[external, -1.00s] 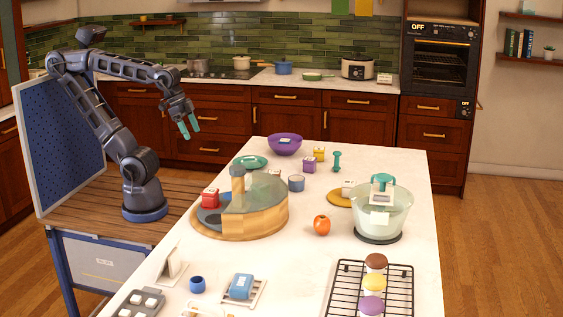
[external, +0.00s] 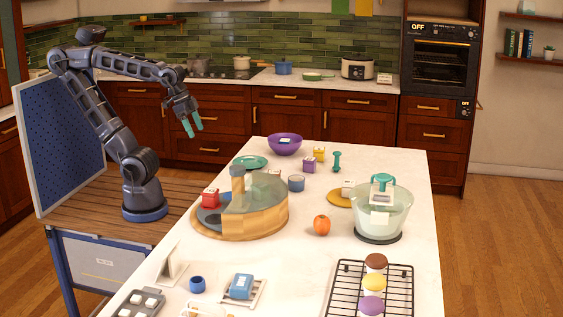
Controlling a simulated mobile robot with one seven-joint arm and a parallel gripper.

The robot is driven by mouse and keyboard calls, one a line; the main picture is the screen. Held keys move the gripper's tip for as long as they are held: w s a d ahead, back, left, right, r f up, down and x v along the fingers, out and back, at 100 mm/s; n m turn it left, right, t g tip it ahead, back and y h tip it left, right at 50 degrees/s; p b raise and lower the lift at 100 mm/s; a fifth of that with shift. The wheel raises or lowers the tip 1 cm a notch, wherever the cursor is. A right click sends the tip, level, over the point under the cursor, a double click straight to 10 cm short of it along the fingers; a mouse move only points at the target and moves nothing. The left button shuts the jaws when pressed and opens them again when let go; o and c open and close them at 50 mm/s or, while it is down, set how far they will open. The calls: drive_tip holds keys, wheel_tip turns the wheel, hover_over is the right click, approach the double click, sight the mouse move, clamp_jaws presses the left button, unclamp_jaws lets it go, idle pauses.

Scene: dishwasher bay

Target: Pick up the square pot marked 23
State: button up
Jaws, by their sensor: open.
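My gripper (external: 193,128) is open and empty, its teal fingers pointing down in the air, left of the white island and well above it. The markings are too small to read, so I cannot tell which pot is marked 23. My gripper is apart from all of them.
The round wooden turntable (external: 262,218) has a raised wall and a post. A purple bowl (external: 285,145), a teal dumbbell-shaped item (external: 337,161), an orange fruit (external: 322,225) and a clear mixing bowl (external: 400,215) stand around. A black rack (external: 400,300) is in front. The island's middle right is partly clear.

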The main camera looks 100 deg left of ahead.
drive_tip(key=w+a+r+n+g, duration=0.1)
drive_tip(key=w+a+n, duration=0.15)
drive_tip(key=w, duration=0.35)
drive_tip(key=w+a+r+n, duration=0.2)
drive_tip(key=w+a, duration=0.2)
drive_tip(key=w, duration=0.3)
drive_tip(key=n+g, duration=0.3)
drive_tip(key=n, duration=0.8)
hover_over(310, 158)
drive_tip(key=f, duration=2)
drive_tip(key=shift+w+d, duration=0.15)
drive_tip(key=shift+d, duration=0.25)
drive_tip(key=shift+a+f+n, duration=0.25)
drive_tip(key=shift+f, duration=5.35)
drive_tip(key=c, duration=1.2)
drive_tip(key=shift+o, duration=0.2)
drive_tip(key=shift+r, duration=0.1)
